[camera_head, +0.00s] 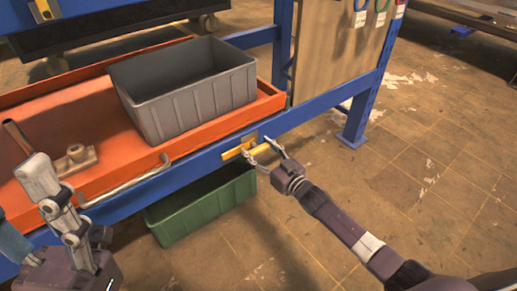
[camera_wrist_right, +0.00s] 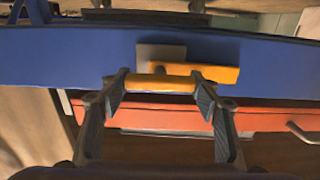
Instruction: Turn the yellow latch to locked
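The yellow latch (camera_head: 235,152) sits on a small metal plate on the blue frame beam (camera_head: 205,163), below the grey bin. In the right wrist view the latch (camera_wrist_right: 222,74) has a flat yellow arm on the right and a rounded yellow bar to the left. My right gripper (camera_head: 268,151) is at the latch, its fingers spread. In the right wrist view its fingertips (camera_wrist_right: 160,83) stand at either end of the rounded bar; I cannot tell if they touch it. My left gripper (camera_head: 38,176) is at the lower left, away from the latch, its opening unclear.
A grey bin (camera_head: 190,100) stands on the orange tray (camera_head: 110,160), with a metal handle (camera_head: 125,182) along its front. A green bin (camera_head: 203,205) is below the beam. A blue post (camera_head: 365,110) stands at the right. Floor at right is open.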

